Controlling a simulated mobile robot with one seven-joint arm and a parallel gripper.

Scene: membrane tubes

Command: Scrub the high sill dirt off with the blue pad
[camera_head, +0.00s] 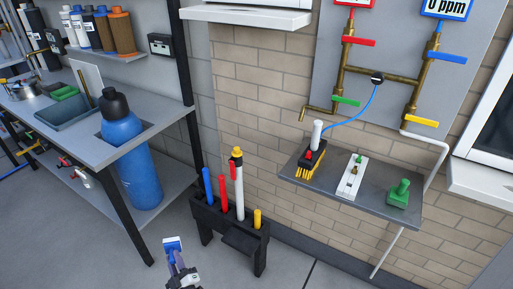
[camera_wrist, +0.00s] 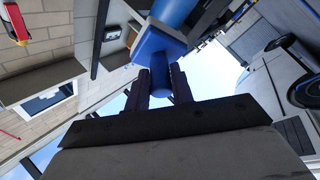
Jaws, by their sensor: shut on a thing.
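My gripper (camera_head: 176,263) is at the lower middle of the head view, shut on the handle of the blue pad (camera_head: 172,243). The pad shows a blue face with a white edge. In the wrist view the blue pad (camera_wrist: 158,45) stands beyond the fingers, its round handle between the fingertips of my gripper (camera_wrist: 160,85). A white sill (camera_head: 245,15) runs along the wall at the top of the head view, well above and apart from the pad. A lower white sill (camera_head: 485,187) is at the right edge.
A workbench (camera_head: 150,125) with a blue cylinder (camera_head: 130,160) stands left. A black rack (camera_head: 230,235) with coloured tubes stands close right of my gripper. A grey wall shelf (camera_head: 330,192) holds a brush and fittings, below brass pipes (camera_head: 380,75). Some floor is clear.

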